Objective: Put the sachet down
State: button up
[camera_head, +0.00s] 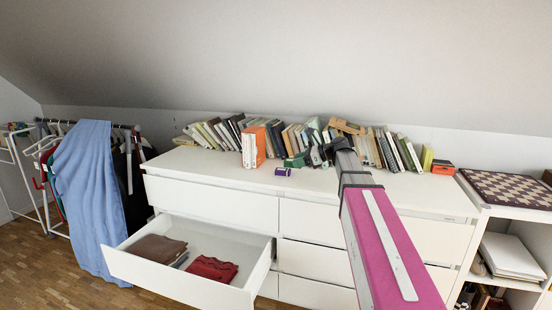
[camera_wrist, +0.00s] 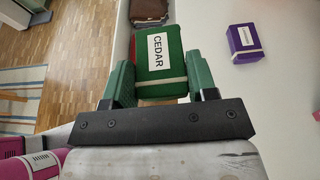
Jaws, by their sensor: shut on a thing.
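The sachet is a green block labelled CEDAR (camera_wrist: 172,75) with a pale band, between the two green fingers of my gripper (camera_wrist: 158,82) in the wrist view. My gripper is shut on it. In the head view my gripper (camera_head: 306,158) is small and dark green above the white dresser top (camera_head: 220,168), and the sachet is hard to tell from the fingers. How high it hangs is unclear. A purple box (camera_wrist: 245,43) lies on the dresser top to the right of the sachet; it also shows in the head view (camera_head: 283,171).
Leaning books (camera_head: 215,132) line the back of the dresser; an orange-and-white book (camera_head: 253,147) stands forward. A checkered board (camera_head: 510,188) lies right.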

jog(key=s+d+f+m+t+h, duration=0.1)
jog(key=s+d+f+m+t, duration=0.1)
jog(key=s+d+f, duration=0.4)
jog(key=s+d+f+m+t+h, duration=0.1)
jog(key=s+d+f+m+t, duration=0.2)
jog(key=s+f, duration=0.55)
jog(key=w+r+h, duration=0.1)
jog(key=w+r, duration=1.4)
jog(key=w, duration=0.1)
jog(key=shift+m+t, duration=0.3)
jog(key=shift+t, duration=0.2)
jog(key=w+d+f, duration=0.1)
jog(key=d+f, duration=0.1)
jog(key=d, duration=0.1)
jog(key=w+d+f, duration=0.2)
jog(key=d, duration=0.2)
jog(key=w+d+f, duration=0.1)
jog(key=d+f, duration=0.2)
jog(key=shift+w+d, duration=0.15)
jog(key=shift+d, duration=0.25)
jog(key=shift+d+f, duration=0.1)
jog(key=shift+f, duration=2)
jog(key=shift+f, duration=0.1)
jog(key=o, duration=0.9)
